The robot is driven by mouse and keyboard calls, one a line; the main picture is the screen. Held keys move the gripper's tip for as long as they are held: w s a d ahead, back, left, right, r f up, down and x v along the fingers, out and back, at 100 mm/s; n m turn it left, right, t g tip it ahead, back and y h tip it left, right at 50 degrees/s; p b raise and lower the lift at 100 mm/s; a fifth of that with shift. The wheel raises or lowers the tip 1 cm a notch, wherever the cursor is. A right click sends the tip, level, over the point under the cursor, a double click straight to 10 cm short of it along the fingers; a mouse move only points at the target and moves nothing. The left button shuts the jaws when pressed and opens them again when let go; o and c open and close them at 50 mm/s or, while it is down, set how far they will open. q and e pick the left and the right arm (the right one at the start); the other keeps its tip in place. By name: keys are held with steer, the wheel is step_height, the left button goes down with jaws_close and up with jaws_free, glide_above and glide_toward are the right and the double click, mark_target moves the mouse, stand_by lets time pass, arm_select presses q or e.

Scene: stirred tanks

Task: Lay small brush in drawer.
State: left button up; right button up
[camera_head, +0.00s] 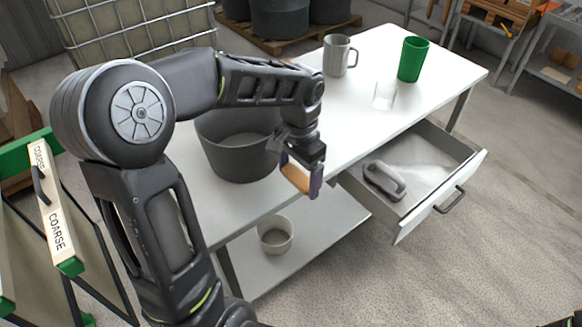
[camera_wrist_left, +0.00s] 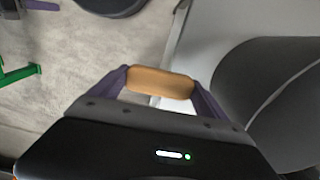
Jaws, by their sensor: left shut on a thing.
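My left gripper (camera_head: 299,180) has purple fingers and is shut on a tan wooden piece, which looks like the small brush (camera_head: 296,178). The brush also shows between the fingers in the left wrist view (camera_wrist_left: 161,82); no bristles can be made out. The gripper holds it in the air by the table's front edge, left of the drawer. The drawer (camera_head: 457,174) is pulled open under the white tabletop. A grey object with a loop handle (camera_head: 384,181) lies in its left part; the drawer's right part looks bare. My right gripper is not in view.
A large dark grey tub (camera_head: 238,150) stands on the white table (camera_head: 372,118) beside my gripper. A metal mug (camera_head: 338,55), a green cup (camera_head: 413,58) and a clear glass (camera_head: 384,96) stand farther back. A small pot (camera_head: 275,236) sits on the lower shelf.

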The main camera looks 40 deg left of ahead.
arm_select(q)
steer(key=w+d+f+n, duration=0.1)
steer(key=w+d+f, duration=0.1)
steer(key=d+f, duration=0.3)
steer(key=w+d+f+n, duration=0.2)
steer(key=d+f, duration=0.4)
steer(key=f, duration=0.6)
steer(key=shift+w+f, duration=0.2)
steer(key=shift+w, duration=0.35)
